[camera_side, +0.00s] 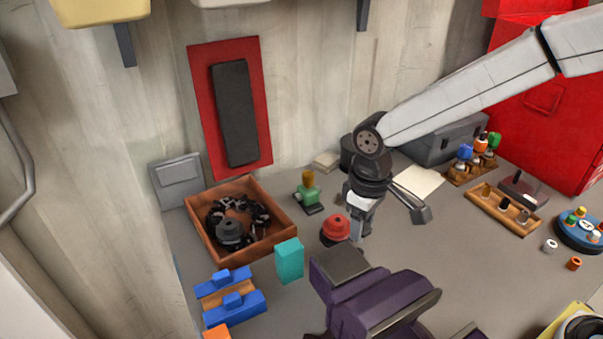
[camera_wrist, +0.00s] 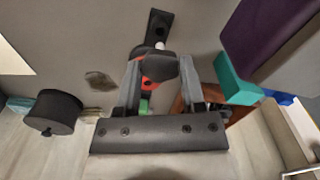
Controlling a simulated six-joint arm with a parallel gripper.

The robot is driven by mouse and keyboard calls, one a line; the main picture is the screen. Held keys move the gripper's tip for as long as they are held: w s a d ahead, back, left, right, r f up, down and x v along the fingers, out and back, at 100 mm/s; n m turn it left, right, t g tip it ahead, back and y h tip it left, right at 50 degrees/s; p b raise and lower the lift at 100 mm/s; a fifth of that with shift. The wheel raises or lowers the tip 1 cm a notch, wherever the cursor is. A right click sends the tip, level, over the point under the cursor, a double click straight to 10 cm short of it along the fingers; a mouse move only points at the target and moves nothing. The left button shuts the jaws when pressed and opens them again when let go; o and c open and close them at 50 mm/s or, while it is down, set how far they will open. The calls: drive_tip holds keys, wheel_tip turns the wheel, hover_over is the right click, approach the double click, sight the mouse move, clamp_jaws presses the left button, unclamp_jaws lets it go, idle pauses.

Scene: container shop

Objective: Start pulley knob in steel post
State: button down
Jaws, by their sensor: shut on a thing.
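My gripper (camera_side: 357,232) points down beside a red domed part (camera_side: 335,226) with a dark base on the bench. In the wrist view, my gripper (camera_wrist: 159,72) is shut on a dark rounded piece (camera_wrist: 158,66), which I take as the pulley knob. Its lower part is hard to make out. The red part (camera_wrist: 150,85) shows behind it, between the fingers. Just past the knob is a black plate (camera_wrist: 158,22) with a short pale post (camera_wrist: 160,45), possibly the steel post. I cannot tell whether knob and post touch. In the side view, my gripper hides this spot.
A purple vise (camera_side: 370,300) and a teal block (camera_side: 290,260) stand close in front. A wooden tray (camera_side: 280,227) with dark parts lies left, and a green part (camera_side: 308,196) stands behind. Wooden racks (camera_side: 500,212) are at right.

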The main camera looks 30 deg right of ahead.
drive_tip(key=shift+w, duration=0.1)
drive_tip(key=w+r, duration=0.4)
drive_tip(key=w, duration=0.3)
drive_tip(key=shift+r, duration=0.25)
drive_tip(key=shift+f, duration=0.2)
drive_tip(key=shift+f, duration=1.9)
drive_tip(key=shift+f, duration=1.3)
idle(1.0)
drive_tip(key=shift+m, duration=4.6)
